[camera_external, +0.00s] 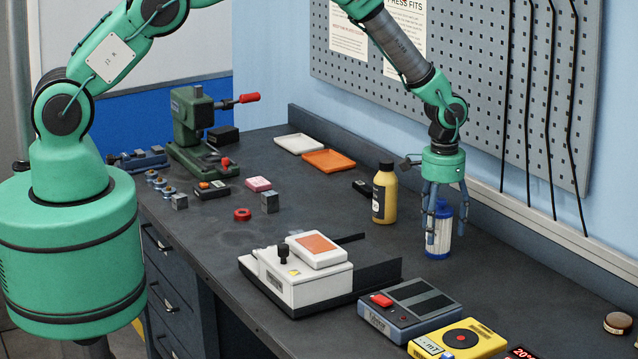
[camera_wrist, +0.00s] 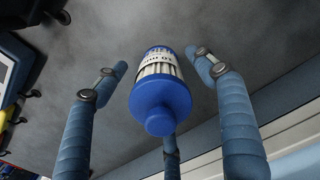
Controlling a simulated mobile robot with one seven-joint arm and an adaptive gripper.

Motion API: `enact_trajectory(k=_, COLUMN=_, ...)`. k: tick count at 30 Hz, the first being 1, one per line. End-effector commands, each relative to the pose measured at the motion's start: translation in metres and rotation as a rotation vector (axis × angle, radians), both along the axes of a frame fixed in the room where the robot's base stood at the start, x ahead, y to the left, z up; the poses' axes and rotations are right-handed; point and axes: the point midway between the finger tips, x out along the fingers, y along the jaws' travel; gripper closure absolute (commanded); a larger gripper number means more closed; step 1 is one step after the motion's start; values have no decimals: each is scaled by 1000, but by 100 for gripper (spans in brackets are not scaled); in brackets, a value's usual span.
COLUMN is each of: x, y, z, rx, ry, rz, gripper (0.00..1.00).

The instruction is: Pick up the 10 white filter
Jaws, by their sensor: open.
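The white filter (camera_external: 437,236) is a white cylinder with blue end caps and printed text on its label. It stands upright on the dark bench at the right, near the wall. In the wrist view the filter (camera_wrist: 160,92) is in the middle, blue cap toward the camera. My gripper (camera_external: 437,240) points down over it, with blue-grey fingers around the filter. In the wrist view, fingers stand apart on its left and right, with visible gaps, and a third finger shows behind the cap. The gripper is open. The fingers partly hide the filter in the external view.
A yellow bottle (camera_external: 384,195) with a dark cap stands just left of the filter. A white device (camera_external: 300,283), a grey box with a red button (camera_external: 408,308) and a yellow meter (camera_external: 458,343) are nearer the front. A pegboard wall (camera_external: 480,90) rises behind.

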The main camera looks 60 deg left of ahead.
Motion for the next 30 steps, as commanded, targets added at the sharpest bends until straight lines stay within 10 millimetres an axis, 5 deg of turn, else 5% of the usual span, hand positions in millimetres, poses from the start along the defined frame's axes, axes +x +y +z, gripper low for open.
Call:
enact_trajectory(k=11, x=0, y=0, z=0, rx=0, ry=0, rz=0, gripper=30)
enact_trajectory(k=20, x=0, y=0, z=1, rx=0, ry=-1, rz=0, gripper=88)
enact_trajectory(k=30, x=1, y=0, z=4, rx=0, ry=-2, rz=0, gripper=88)
